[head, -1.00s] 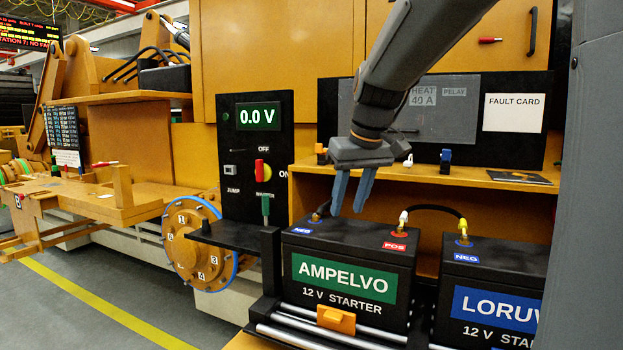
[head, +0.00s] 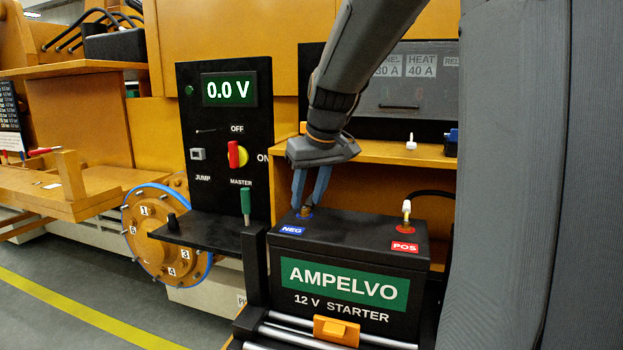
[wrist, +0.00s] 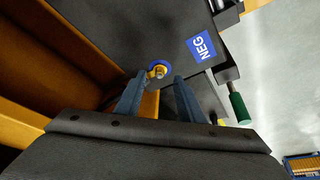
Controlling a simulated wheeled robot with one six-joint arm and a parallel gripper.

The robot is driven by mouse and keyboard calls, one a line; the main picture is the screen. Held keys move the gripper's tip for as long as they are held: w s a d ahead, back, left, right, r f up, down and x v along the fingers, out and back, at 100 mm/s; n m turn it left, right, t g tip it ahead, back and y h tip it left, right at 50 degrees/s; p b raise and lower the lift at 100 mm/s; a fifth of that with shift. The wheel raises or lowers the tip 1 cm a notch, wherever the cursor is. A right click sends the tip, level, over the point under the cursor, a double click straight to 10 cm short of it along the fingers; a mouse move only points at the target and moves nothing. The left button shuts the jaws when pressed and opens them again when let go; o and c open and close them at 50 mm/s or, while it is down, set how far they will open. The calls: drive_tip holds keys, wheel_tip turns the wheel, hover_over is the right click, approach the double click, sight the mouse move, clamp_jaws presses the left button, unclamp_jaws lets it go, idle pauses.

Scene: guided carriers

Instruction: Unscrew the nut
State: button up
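The brass-coloured nut and post (head: 305,213) stand on the blue-ringed NEG terminal of the AMPELVO battery (head: 345,286). The nut also shows in the wrist view (wrist: 158,71), between and just beyond my fingertips. My gripper (head: 310,203) points down at this terminal. In the wrist view its two blue-grey fingers (wrist: 160,84) are apart, with a gap on each side of the nut. Whether the fingertips are level with the nut is hard to tell. The NEG label (wrist: 203,46) lies beside the terminal. The nut's thread is too small to see.
The POS terminal (head: 406,212) with a pale cap stands right of NEG. A black panel (head: 222,140) reading 0.0 V, with a red master switch (head: 237,154) and a green handle (head: 245,205), stands at left. The orange shelf (head: 400,152) is close behind my gripper.

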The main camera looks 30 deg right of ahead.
drive_tip(key=shift+x, duration=1)
clamp_jaws()
drive_tip(key=n, duration=0.2)
drive_tip(key=n+y, duration=0.1)
drive_tip(key=n, duration=0.1)
drive_tip(key=shift+d+y, duration=0.3)
drive_tip(key=shift+n+y, duration=0.3)
drive_tip(key=shift+n, duration=0.6)
